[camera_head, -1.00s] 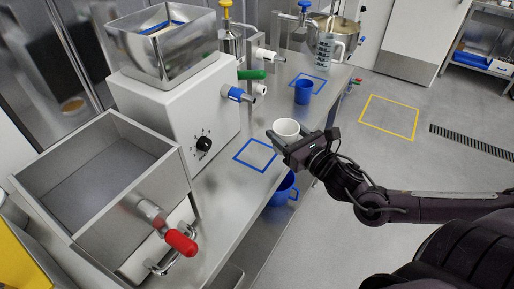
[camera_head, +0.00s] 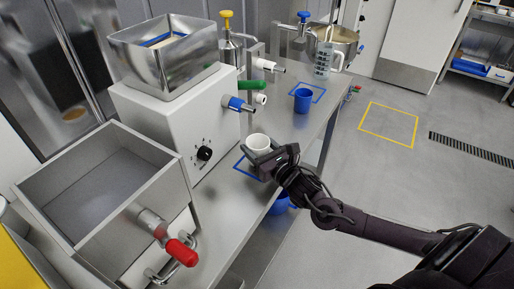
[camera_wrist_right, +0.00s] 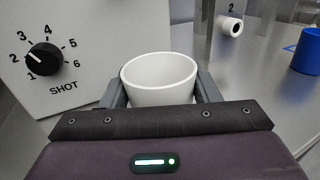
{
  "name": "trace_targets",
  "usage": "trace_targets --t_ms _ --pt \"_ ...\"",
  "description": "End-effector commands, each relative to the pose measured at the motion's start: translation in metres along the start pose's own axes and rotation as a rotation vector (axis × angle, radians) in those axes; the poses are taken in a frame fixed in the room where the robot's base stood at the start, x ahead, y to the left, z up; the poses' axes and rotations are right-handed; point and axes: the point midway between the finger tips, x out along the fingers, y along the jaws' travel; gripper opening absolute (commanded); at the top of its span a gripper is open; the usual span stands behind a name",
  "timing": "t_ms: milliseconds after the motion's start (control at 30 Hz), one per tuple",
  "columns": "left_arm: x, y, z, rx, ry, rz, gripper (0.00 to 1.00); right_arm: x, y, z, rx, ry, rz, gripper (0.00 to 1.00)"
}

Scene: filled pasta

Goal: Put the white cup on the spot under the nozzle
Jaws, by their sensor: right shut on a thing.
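The white cup (camera_head: 258,144) is upright between the fingers of my right gripper (camera_head: 262,158), which is shut on it. In the right wrist view the cup (camera_wrist_right: 159,76) sits between the two grey fingers, its open rim facing up. The cup is over the blue square outline (camera_head: 243,167) on the steel bench, which it and the gripper partly cover. I cannot tell whether its base touches the bench. The nozzle with the blue collar (camera_head: 240,104) sticks out of the white machine (camera_head: 160,120), above and behind the cup. My left gripper is not in view.
A blue cup (camera_head: 303,100) stands in another blue outline farther back, near a measuring jug (camera_head: 324,60). The steel hopper box (camera_head: 100,185) with a red handle (camera_head: 182,252) is at the front left. A dial (camera_head: 204,153) is on the machine's front.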

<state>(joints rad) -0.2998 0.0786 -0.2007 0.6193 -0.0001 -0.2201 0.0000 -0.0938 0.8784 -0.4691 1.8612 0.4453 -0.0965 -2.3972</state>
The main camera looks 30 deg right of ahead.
Motion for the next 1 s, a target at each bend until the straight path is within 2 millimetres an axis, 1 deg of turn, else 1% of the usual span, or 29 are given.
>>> trace_targets --t_ms 33,100,200,467,500,667,1000 --pt "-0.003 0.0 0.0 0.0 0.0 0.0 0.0 0.0 0.0 -0.006 0.003 -0.001 -0.002 0.3" --pt "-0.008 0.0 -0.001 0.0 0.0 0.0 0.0 0.003 0.001 -0.009 0.003 -0.003 -0.002 0.3" --pt "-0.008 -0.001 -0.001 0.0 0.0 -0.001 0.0 0.004 0.002 -0.015 0.0 -0.002 -0.001 0.3" --pt "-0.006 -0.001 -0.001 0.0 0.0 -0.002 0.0 0.004 0.002 -0.018 0.0 -0.002 0.0 0.3" --pt "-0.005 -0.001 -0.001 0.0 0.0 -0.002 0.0 0.003 0.002 -0.018 0.0 -0.002 0.0 0.57" --pt "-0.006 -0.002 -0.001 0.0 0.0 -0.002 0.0 0.003 0.002 -0.017 0.0 -0.002 0.0 0.77" --pt "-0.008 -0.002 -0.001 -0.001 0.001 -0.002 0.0 0.002 0.001 -0.015 0.0 -0.001 0.0 0.77"
